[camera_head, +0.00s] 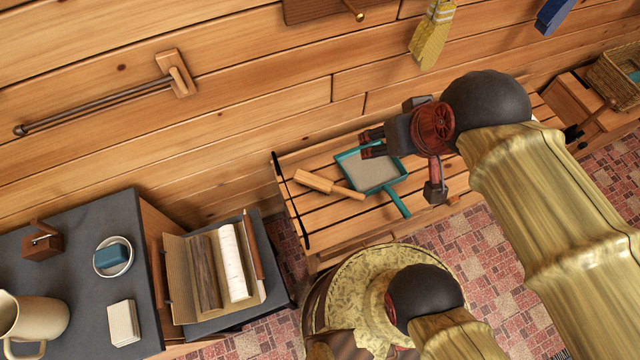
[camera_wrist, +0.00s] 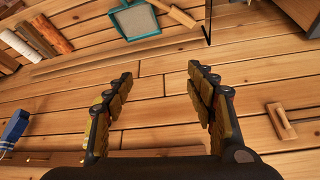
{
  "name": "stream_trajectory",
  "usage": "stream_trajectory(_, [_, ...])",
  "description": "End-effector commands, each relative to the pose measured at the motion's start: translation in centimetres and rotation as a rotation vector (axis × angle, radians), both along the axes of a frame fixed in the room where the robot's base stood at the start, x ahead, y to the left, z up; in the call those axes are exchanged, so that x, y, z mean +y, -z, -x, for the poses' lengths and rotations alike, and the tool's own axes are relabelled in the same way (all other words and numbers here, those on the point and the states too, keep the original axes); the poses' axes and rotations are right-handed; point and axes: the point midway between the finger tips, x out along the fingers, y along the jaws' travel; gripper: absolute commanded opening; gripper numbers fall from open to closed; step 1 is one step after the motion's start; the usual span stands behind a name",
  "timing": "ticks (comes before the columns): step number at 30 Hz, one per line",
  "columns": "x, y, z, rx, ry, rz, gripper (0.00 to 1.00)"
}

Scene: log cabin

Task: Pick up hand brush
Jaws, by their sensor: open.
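The hand brush (camera_head: 314,181), a light wooden block with a thin handle, lies on the slatted wooden bench (camera_head: 298,158) against the wall. Its handle end rests beside or on the rim of a teal dustpan (camera_head: 370,170). The brush also shows at the top of the wrist view (camera_wrist: 178,13), beside the dustpan (camera_wrist: 135,20). My gripper (camera_head: 368,143) is open and empty, in front of the plank wall, and overlaps the dustpan's upper edge in the head view. In the wrist view its spread fingers (camera_wrist: 160,80) have only wall planks between them.
A dark-topped cabinet (camera_head: 75,225) holds a jug (camera_head: 38,318) and a soap dish (camera_head: 113,257). A box of logs (camera_head: 172,270) stands left of the bench. A towel bar (camera_head: 100,107), yellow cloth (camera_head: 432,35) and blue item (camera_head: 553,15) hang on the wall. A basket (camera_head: 612,80) stands far right.

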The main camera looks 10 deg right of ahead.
Motion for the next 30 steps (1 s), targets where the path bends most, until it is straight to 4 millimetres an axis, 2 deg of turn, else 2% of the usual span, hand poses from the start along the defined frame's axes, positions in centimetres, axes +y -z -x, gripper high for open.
stream_trajectory(2, [0.2, 0.9, -0.2, 0.031, -0.006, 0.000, 0.56])
stream_trajectory(5, [0.4, 3.3, -0.4, 0.110, -0.016, 0.001, 0.56])
stream_trajectory(17, [1.8, 13.6, -3.5, 0.442, -0.072, 0.019, 0.56])
stream_trajectory(23, [2.5, 19.5, -5.6, 0.554, -0.146, 0.039, 0.56])
stream_trajectory(30, [3.4, 27.8, -7.5, 0.655, -0.279, 0.065, 0.56])
